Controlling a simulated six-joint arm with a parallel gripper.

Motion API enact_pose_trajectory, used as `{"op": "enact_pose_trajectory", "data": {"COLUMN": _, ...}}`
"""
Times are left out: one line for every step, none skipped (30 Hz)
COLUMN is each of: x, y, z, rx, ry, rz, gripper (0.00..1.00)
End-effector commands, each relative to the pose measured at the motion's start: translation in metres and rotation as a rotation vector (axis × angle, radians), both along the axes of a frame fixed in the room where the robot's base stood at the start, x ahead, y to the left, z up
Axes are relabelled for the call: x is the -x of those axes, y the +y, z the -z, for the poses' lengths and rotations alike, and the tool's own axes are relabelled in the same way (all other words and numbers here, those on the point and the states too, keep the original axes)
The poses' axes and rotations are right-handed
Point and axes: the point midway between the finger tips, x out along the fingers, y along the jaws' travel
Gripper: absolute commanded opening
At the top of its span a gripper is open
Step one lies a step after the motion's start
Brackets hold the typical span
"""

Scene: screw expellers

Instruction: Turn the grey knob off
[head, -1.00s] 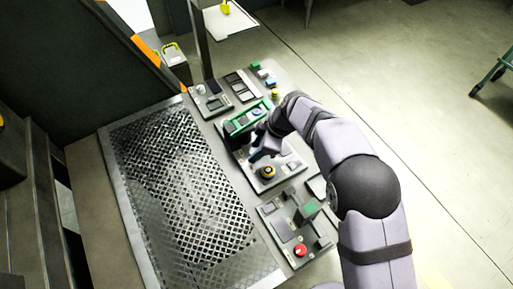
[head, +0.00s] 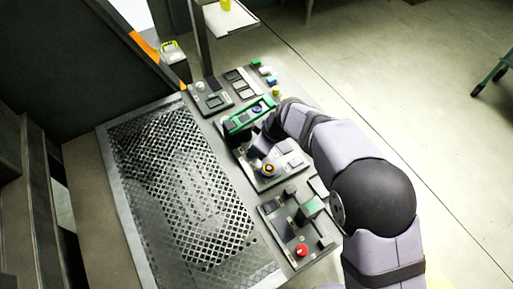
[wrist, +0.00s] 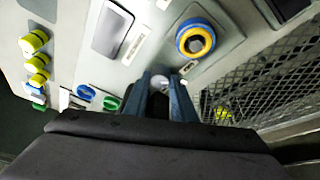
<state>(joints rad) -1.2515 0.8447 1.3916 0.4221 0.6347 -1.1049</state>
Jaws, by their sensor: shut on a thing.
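The grey knob (wrist: 160,82) shows in the wrist view as a small light round top between my two fingers. My gripper (wrist: 160,92) points down at the panel with a finger on each side of the knob and is shut on it. In the head view my gripper (head: 258,148) is low over the middle control panel (head: 285,174), and the knob cannot be made out there. Which way the knob is turned cannot be told.
A yellow and blue round button (wrist: 196,40) is close beside my gripper. Several yellow knobs (wrist: 36,60) stand farther left in the wrist view. A green-framed box (head: 250,116) stands just behind my gripper. A red button (head: 302,250) is on the nearer panel; metal mesh (head: 185,190) lies left.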

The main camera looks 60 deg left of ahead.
Motion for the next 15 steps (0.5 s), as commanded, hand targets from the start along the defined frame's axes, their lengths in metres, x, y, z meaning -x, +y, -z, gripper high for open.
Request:
{"op": "enact_pose_trajectory", "data": {"x": 0.0002, "y": -0.0006, "z": -0.0003, "rx": 0.000, "ry": -0.004, "rz": 0.042, "gripper": 0.02}}
{"op": "enact_pose_trajectory", "data": {"x": 0.0006, "y": -0.0006, "z": -0.0009, "rx": 0.000, "ry": -0.003, "rz": 0.069, "gripper": 0.02}}
{"op": "enact_pose_trajectory", "data": {"x": 0.0011, "y": -0.0006, "z": -0.0015, "rx": 0.000, "ry": -0.004, "rz": 0.107, "gripper": 0.02}}
{"op": "enact_pose_trajectory", "data": {"x": 0.0013, "y": -0.0009, "z": -0.0016, "rx": 0.001, "ry": -0.003, "rz": 0.135, "gripper": 0.02}}
{"op": "enact_pose_trajectory", "data": {"x": 0.0014, "y": -0.0007, "z": -0.0021, "rx": -0.001, "ry": -0.003, "rz": 0.164, "gripper": 0.02}}
{"op": "enact_pose_trajectory", "data": {"x": 0.0016, "y": -0.0009, "z": -0.0025, "rx": -0.001, "ry": -0.004, "rz": 0.200, "gripper": 0.02}}
{"op": "enact_pose_trajectory", "data": {"x": 0.0020, "y": -0.0010, "z": -0.0026, "rx": 0.001, "ry": -0.003, "rz": 0.227, "gripper": 0.02}}
{"op": "enact_pose_trajectory", "data": {"x": 0.0023, "y": -0.0011, "z": -0.0027, "rx": 0.001, "ry": -0.004, "rz": 0.251, "gripper": 0.02}}
{"op": "enact_pose_trajectory", "data": {"x": 0.0026, "y": -0.0010, "z": -0.0030, "rx": 0.001, "ry": -0.004, "rz": 0.283, "gripper": 0.02}}
{"op": "enact_pose_trajectory", "data": {"x": 0.0026, "y": -0.0009, "z": -0.0032, "rx": 0.001, "ry": -0.003, "rz": 0.308, "gripper": 0.02}}
{"op": "enact_pose_trajectory", "data": {"x": 0.0026, "y": -0.0008, "z": -0.0033, "rx": 0.000, "ry": -0.004, "rz": 0.332, "gripper": 0.02}}
{"op": "enact_pose_trajectory", "data": {"x": 0.0029, "y": -0.0010, "z": -0.0032, "rx": 0.000, "ry": -0.004, "rz": 0.361, "gripper": 0.02}}
{"op": "enact_pose_trajectory", "data": {"x": 0.0032, "y": -0.0009, "z": -0.0031, "rx": 0.000, "ry": -0.003, "rz": 0.383, "gripper": 0.02}}
{"op": "enact_pose_trajectory", "data": {"x": 0.0033, "y": -0.0007, "z": -0.0031, "rx": 0.000, "ry": -0.005, "rz": 0.403, "gripper": 0.02}}
{"op": "enact_pose_trajectory", "data": {"x": 0.0036, "y": -0.0008, "z": -0.0029, "rx": 0.000, "ry": -0.004, "rz": 0.431, "gripper": 0.02}}
